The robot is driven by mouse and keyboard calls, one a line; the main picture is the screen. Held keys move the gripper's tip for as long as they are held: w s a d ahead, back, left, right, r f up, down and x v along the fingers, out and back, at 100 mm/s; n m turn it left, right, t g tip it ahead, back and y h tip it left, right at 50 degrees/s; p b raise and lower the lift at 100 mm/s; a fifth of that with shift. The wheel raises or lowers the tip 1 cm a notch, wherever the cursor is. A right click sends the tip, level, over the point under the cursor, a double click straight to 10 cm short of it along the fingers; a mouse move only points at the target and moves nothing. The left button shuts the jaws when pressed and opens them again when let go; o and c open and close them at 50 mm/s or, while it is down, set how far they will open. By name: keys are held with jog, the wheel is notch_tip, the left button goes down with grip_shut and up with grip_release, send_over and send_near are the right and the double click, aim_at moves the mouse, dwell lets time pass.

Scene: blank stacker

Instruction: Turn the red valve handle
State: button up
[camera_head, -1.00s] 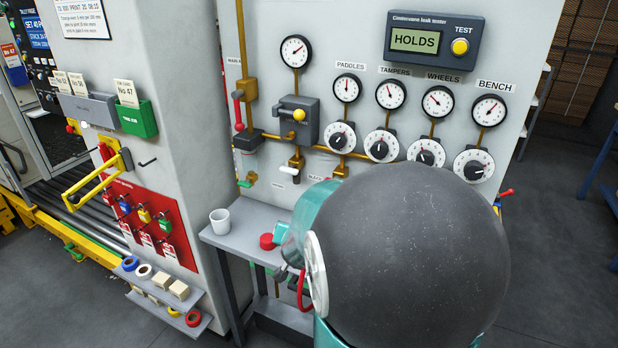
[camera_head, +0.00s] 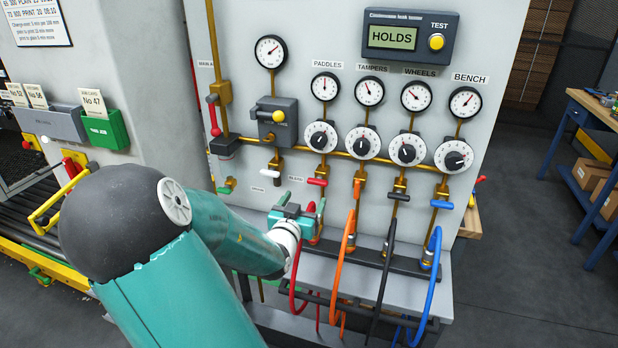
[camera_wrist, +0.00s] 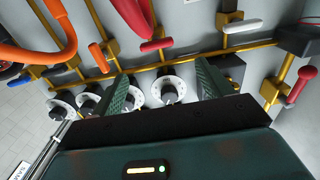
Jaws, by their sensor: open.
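A small red valve handle (camera_head: 317,182) lies level on the brass pipe under the left dial of the row. It also shows in the wrist view (camera_wrist: 157,45), roughly level across the picture, above the gap between my fingers. My gripper (camera_head: 301,206) is just below and left of this handle in the head view. In the wrist view my gripper (camera_wrist: 163,72) is open, with nothing between its two green fingers. A second red handle, an upright lever (camera_head: 213,115), is on the main pipe at the left. It also shows in the wrist view (camera_wrist: 301,85).
White (camera_head: 270,173), orange (camera_head: 357,189), black (camera_head: 398,196) and blue (camera_head: 442,204) handles line the same panel. Red, orange, black and blue hoses (camera_head: 434,290) hang below over a grey shelf (camera_head: 437,309). The tester screen (camera_head: 393,38) reads HOLDS. Floor at the right is open.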

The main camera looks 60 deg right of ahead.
aim_at(316, 182)
jog(key=d, duration=0.8)
jog(key=w+d, duration=0.1)
jog(key=d, duration=0.2)
jog(key=shift+w+d, duration=0.1)
jog(key=shift+d, duration=0.3)
jog(key=shift+w+d, duration=0.2)
jog(key=shift+d, duration=0.35)
jog(key=c, duration=1)
